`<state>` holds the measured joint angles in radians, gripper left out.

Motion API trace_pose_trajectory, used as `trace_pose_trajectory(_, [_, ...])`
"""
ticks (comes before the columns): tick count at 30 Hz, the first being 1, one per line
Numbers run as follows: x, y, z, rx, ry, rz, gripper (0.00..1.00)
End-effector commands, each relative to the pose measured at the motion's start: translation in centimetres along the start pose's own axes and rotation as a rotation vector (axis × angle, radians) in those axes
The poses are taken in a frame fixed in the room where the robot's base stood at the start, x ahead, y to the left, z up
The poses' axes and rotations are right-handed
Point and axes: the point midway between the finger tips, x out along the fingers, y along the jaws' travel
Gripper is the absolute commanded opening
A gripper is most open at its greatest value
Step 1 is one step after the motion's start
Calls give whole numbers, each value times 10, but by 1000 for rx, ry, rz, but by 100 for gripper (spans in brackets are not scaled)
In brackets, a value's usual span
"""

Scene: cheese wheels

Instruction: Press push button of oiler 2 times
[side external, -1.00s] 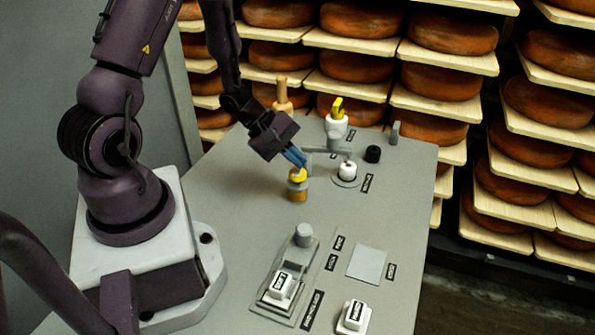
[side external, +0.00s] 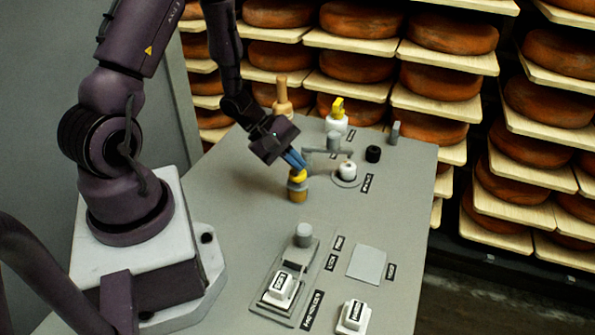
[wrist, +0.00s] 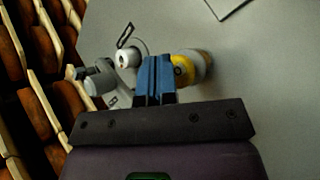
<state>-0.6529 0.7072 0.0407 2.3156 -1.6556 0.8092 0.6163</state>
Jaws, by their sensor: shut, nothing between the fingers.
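The oiler (side external: 297,191), a small amber-bodied cylinder with a yellow button (side external: 299,177) on top, stands upright on the grey table. My gripper (side external: 301,165) is shut and empty, tilted, with its blue fingertips at the top of the yellow button. They look to touch it, but the contact itself is hard to see.
A white round piece (side external: 347,171) with a grey arm stands right of the oiler. Behind are a wooden-handled piece (side external: 282,97), a white bottle with yellow top (side external: 337,122) and a black knob (side external: 373,154). Switch boxes (side external: 281,287) sit in front. Cheese shelves line the back.

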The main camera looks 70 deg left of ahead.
Motion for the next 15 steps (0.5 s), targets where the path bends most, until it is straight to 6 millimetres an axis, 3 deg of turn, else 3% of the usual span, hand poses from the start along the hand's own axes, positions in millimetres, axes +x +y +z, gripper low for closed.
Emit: trace_pose_trajectory(15, [4,-3,-3,0,0,0,0])
